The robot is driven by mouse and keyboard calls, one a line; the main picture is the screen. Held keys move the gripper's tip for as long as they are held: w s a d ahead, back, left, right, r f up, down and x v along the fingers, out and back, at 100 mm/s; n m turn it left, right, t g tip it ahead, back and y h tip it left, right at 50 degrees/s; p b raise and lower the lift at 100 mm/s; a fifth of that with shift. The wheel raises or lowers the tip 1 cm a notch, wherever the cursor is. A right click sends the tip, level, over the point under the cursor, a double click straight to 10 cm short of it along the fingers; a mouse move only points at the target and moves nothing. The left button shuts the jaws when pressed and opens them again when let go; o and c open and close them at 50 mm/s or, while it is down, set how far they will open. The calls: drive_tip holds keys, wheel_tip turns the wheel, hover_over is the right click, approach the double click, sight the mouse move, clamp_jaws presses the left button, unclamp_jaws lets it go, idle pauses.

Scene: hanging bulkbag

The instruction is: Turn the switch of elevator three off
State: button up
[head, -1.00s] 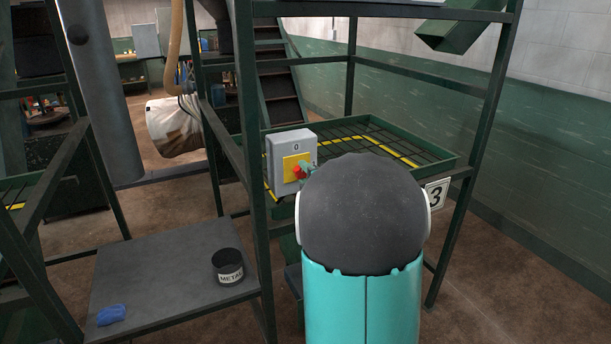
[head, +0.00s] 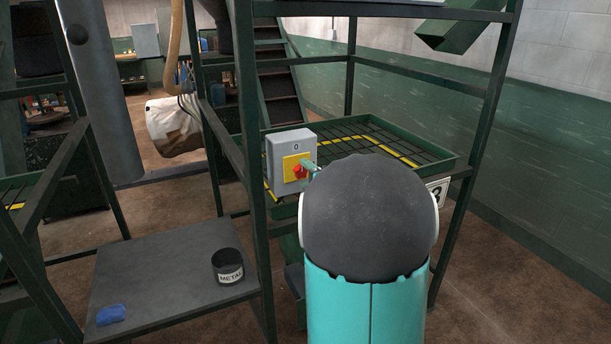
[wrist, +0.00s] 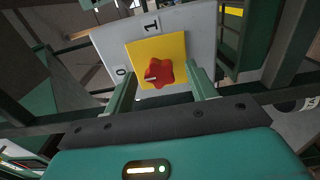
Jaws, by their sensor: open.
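The switch box (head: 282,146) is a grey box with a yellow plate, mounted on the green frame beside the sign 3 (head: 437,192). Its red knob (head: 298,171) also shows in the wrist view (wrist: 160,73). There, a 0 is on the left of the box and a 1 at the top. A pale mark on the knob points left, roughly toward the 0 side. My gripper (wrist: 161,71) is open, with one finger on each side of the knob; I cannot tell whether either touches it. In the head view my arm hides most of the gripper.
Green frame posts (head: 257,230) stand close to the left of my arm. A grey platform (head: 150,265) holds a black METAL pot (head: 228,266) and a blue cloth-like item (head: 111,315). A green slatted tray (head: 440,160) lies behind the box. Floor at right is clear.

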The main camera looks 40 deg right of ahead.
drive_tip(key=v, duration=1.2)
drive_tip(key=shift+s, duration=0.35)
drive_tip(key=shift+a+r, duration=0.1)
drive_tip(key=shift+a, duration=0.05)
